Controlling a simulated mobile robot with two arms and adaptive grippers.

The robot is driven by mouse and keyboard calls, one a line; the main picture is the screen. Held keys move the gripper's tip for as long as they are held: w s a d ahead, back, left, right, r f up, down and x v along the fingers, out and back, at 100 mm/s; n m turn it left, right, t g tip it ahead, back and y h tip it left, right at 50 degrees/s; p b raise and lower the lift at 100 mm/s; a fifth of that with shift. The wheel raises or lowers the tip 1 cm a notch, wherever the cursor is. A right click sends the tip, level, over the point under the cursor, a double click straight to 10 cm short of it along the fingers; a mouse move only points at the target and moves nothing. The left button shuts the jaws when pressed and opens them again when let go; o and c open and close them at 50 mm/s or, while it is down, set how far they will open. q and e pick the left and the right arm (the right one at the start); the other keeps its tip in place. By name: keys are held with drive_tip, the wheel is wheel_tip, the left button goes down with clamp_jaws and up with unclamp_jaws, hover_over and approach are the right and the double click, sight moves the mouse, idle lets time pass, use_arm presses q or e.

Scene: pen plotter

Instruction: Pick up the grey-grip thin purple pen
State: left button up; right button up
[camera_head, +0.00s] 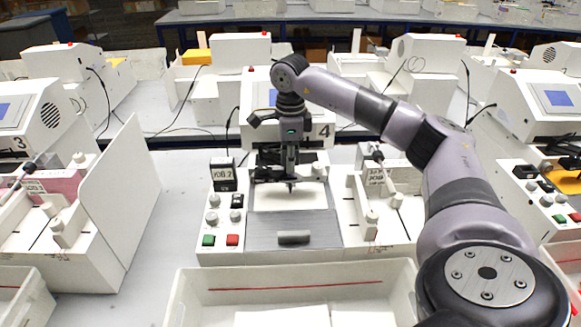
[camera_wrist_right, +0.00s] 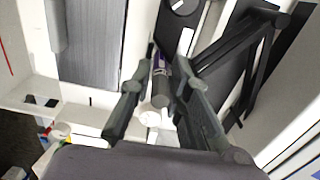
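The pen (camera_wrist_right: 160,88) shows in the right wrist view, between my right fingers. It has a purple part, a grey part and a whitish end nearest the camera. My right gripper (camera_wrist_right: 159,60) has its fingertips drawn together on the pen's two sides and looks shut on it. In the head view my right gripper (camera_head: 290,182) points down over the bed of the plotter (camera_head: 293,228) marked 4; the pen cannot be made out there. My left gripper is not in view.
A panel with knobs and green and red buttons (camera_head: 220,240) is left of the bed. A white arm-like fitting (camera_head: 388,180) stands close on the right. A white open tray (camera_head: 290,272) is in front. More plotters stand around; a white upright panel (camera_head: 120,195) is at left.

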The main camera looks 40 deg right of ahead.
clamp_jaws()
drive_tip(key=shift+r, duration=0.1)
